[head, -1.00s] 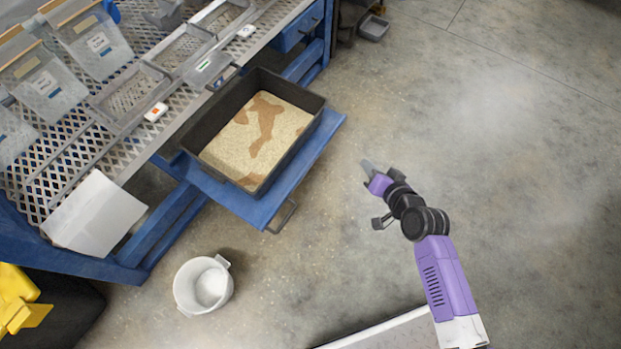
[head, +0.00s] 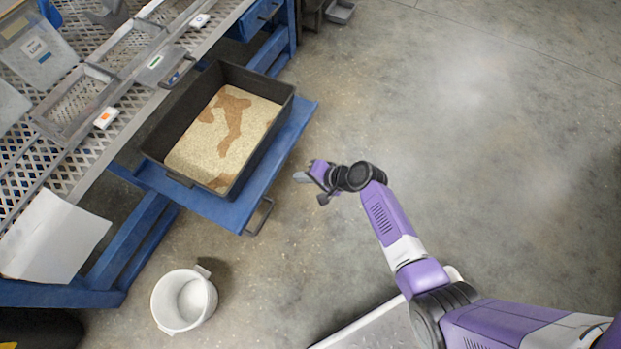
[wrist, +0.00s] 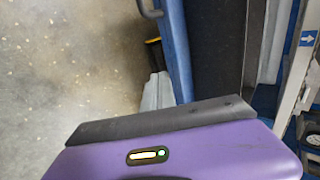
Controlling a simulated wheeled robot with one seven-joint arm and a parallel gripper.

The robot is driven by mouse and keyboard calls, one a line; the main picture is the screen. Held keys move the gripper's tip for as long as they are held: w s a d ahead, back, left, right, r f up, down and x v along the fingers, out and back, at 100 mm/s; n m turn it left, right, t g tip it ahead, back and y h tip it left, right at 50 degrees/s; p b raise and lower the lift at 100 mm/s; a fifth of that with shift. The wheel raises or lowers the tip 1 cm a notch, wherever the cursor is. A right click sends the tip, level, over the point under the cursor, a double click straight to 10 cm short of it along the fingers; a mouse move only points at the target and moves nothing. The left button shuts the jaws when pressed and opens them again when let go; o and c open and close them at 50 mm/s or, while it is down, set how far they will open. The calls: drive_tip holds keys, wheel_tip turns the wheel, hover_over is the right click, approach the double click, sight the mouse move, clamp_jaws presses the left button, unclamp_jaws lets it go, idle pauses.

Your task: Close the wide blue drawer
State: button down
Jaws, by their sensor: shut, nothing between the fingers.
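The wide blue drawer (head: 208,207) is pulled out from under the mesh-topped bench. A dark tray (head: 277,88) with pale granular substrate and brown patches sits on it. The drawer's grey bar handle (head: 259,217) is on its front edge. My gripper (head: 302,177) is shut and empty, just to the right of the drawer's front, apart from it in the head view. In the wrist view the blue drawer edge (wrist: 174,50) and part of the handle (wrist: 149,8) show beyond my gripper's dark fingers.
A white bucket (head: 184,300) stands on the floor in front of the bench. A smaller blue drawer (head: 257,17) is at the bench's far end. Bins and a white sheet (head: 52,238) lie along the mesh bench top (head: 25,150). The floor to the right is clear.

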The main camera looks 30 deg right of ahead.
sight(277, 172)
drive_tip(key=w+a, duration=0.1)
drive_tip(key=w+a+f+b, duration=0.2)
drive_tip(key=w, duration=0.1)
drive_tip(key=shift+w+a, duration=0.25)
drive_tip(key=shift+w, duration=0.2)
